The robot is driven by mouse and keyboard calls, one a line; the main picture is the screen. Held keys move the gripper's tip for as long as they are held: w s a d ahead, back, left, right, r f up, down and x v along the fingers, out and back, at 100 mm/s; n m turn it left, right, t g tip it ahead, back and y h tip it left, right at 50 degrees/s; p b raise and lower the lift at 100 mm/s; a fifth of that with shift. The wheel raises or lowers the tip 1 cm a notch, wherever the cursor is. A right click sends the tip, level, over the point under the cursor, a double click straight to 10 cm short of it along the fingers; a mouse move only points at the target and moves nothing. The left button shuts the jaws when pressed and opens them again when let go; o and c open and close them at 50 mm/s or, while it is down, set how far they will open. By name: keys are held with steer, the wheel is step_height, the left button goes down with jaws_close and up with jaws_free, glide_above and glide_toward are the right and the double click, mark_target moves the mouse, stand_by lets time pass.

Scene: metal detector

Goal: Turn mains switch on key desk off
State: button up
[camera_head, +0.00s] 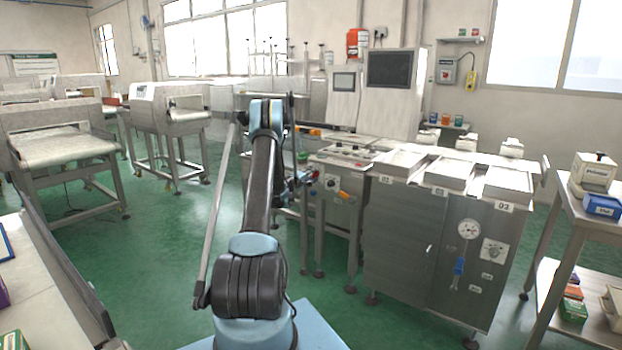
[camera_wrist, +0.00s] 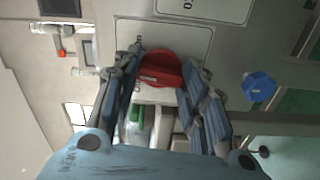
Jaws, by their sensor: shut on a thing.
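The mains switch is a round red knob (camera_wrist: 161,68) with a small pale mark, on a pale plate, in the wrist view. My gripper (camera_wrist: 163,62) has one finger on each side of the knob and is shut on it. The fingers hide parts of its edge. In the head view, my gripper (camera_head: 303,179) is at the left front of the key desk (camera_head: 345,160), a steel desk with small buttons on top. My arm and gripper hide part of that front, and I cannot make out the switch's setting.
A steel cabinet (camera_head: 400,235) with numbered trays, a gauge (camera_head: 469,229) and a blue handle (camera_head: 459,267) stands right of the desk. A side table (camera_head: 590,222) with boxes is at the far right. Conveyor machines (camera_head: 65,150) stand left. Green floor (camera_head: 150,240) is open between.

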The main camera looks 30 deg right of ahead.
steer(key=n, duration=1)
steer(key=shift+w+a+f, duration=0.1)
steer(key=shift+w+f, duration=0.05)
steer(key=shift+n, duration=0.4)
steer(key=o, duration=1.1)
steer(key=shift+c, duration=0.2)
steer(key=v, duration=1.2)
steer(key=shift+f, duration=0.1)
